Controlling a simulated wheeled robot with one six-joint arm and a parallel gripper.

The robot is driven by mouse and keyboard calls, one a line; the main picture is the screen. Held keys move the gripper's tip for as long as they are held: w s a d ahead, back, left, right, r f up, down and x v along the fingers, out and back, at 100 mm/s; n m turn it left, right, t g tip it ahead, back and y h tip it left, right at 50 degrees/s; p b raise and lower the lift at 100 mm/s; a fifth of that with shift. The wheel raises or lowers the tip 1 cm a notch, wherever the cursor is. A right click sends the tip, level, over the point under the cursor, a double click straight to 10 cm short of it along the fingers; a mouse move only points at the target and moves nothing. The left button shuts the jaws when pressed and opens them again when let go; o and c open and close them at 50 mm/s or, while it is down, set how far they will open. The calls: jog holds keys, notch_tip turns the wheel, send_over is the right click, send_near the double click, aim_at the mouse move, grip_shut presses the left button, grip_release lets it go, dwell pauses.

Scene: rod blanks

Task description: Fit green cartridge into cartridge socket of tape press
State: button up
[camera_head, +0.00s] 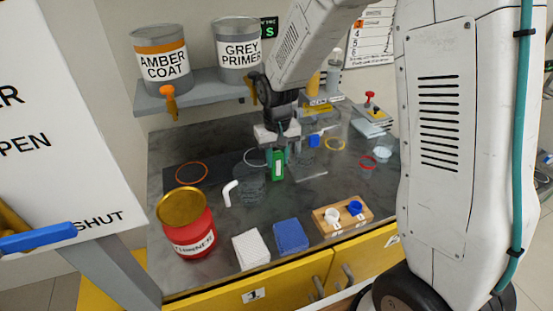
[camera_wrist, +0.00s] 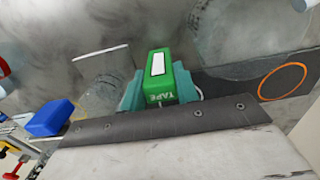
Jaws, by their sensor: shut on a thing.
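The green cartridge (camera_head: 277,164) is held upright between the teal fingers of my gripper (camera_head: 277,158), over the middle of the grey worktop. In the wrist view the green cartridge (camera_wrist: 162,75) shows a white stripe and the word TAPE, with a teal finger of my gripper (camera_wrist: 160,92) on each side. My gripper is shut on it. Whether its bottom touches the worktop, I cannot tell. A device with a red knob (camera_head: 370,97) stands at the back right, apart from my gripper; I cannot tell whether it is the tape press. No cartridge socket can be made out.
A blue block (camera_head: 313,141) lies right of my gripper. An orange ring (camera_head: 192,173), white bent pipe (camera_head: 229,193), red tin (camera_head: 186,225), white cloth (camera_head: 251,250), blue cloth (camera_head: 291,236) and wooden cup tray (camera_head: 341,230) surround it.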

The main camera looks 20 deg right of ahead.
jog(key=shift+f, duration=0.45)
jog(key=shift+f, duration=0.15)
jog(key=o, duration=0.9)
jog(key=shift+o, duration=0.3)
